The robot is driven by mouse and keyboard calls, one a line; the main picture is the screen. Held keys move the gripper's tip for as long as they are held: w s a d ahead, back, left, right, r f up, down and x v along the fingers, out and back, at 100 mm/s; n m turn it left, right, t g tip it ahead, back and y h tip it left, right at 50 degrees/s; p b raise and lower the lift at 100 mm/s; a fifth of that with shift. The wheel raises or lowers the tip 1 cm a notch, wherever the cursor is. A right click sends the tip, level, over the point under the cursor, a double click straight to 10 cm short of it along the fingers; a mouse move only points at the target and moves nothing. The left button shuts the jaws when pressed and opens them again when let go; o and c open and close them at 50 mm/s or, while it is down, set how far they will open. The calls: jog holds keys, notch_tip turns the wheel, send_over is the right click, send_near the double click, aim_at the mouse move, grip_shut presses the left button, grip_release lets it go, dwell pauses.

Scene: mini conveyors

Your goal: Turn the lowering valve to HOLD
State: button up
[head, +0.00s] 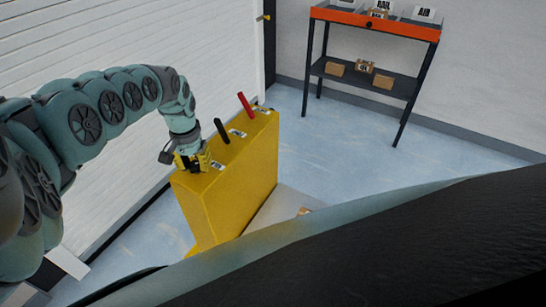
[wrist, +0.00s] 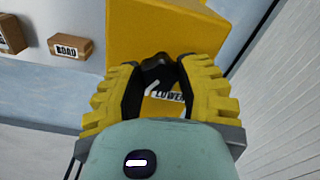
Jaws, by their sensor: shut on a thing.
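A yellow cabinet (head: 228,187) stands on the floor near the middle of the head view. On its top are a black lever (head: 222,131), a red lever (head: 245,105) and small white labels. My gripper (head: 193,163) is at the near end of the cabinet top. In the wrist view my gripper (wrist: 159,88) is shut on a black valve handle (wrist: 157,70), with its yellow fingers on both sides. A label (wrist: 167,96) reading "LOWER" shows partly between the fingers; the rest is hidden. The handle's exact setting cannot be told.
A shelf with an orange top (head: 375,22) and dark legs stands at the back right, holding labelled bins and small boxes. A brown box labelled "ROAD" (wrist: 70,47) shows in the wrist view. A white slatted wall (head: 130,35) runs close on the left. Blue floor is clear before the shelf.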

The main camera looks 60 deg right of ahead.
aim_at(194, 164)
grip_shut()
jog(key=o, duration=1.2)
grip_release()
jog(key=shift+r, duration=0.1)
jog(key=shift+r, duration=5.9)
